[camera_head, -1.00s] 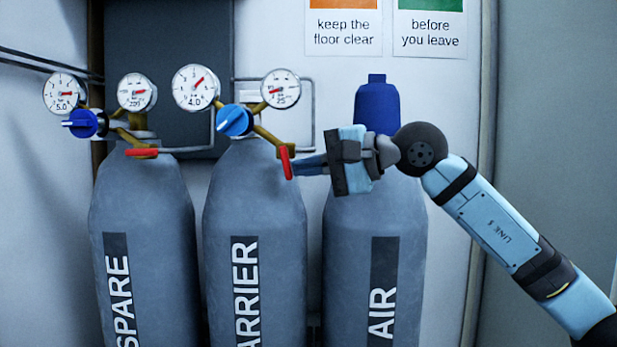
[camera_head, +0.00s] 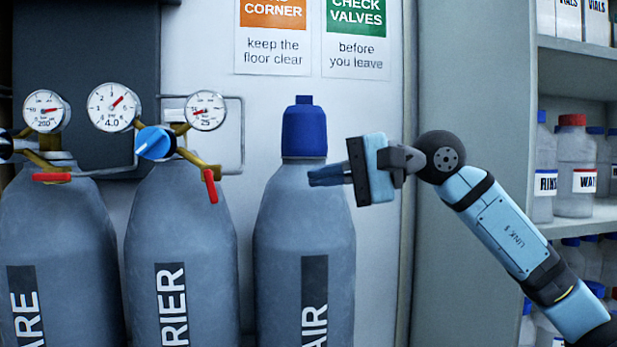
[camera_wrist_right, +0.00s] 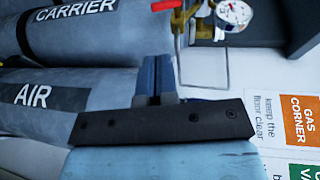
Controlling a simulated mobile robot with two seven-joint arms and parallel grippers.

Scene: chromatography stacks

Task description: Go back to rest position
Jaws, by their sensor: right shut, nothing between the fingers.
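My right gripper (camera_head: 328,177) is shut and empty. In the head view it points left in front of the shoulder of the AIR cylinder (camera_head: 304,230), just below its blue cap (camera_head: 304,130). In the right wrist view its two fingers (camera_wrist_right: 157,78) lie together with nothing between them. The CARRIER cylinder (camera_head: 205,240) stands left of the AIR cylinder, with its red lever (camera_head: 210,186) hanging down and apart from the fingers. My left gripper is not in view.
The CARRIER regulator has a blue knob (camera_head: 155,143) and two gauges. Another cylinder (camera_head: 50,240), its label partly cut off, stands at the left. Shelves with several bottles (camera_head: 575,165) stand at the right, behind my right arm. Signs (camera_head: 273,38) hang on the wall.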

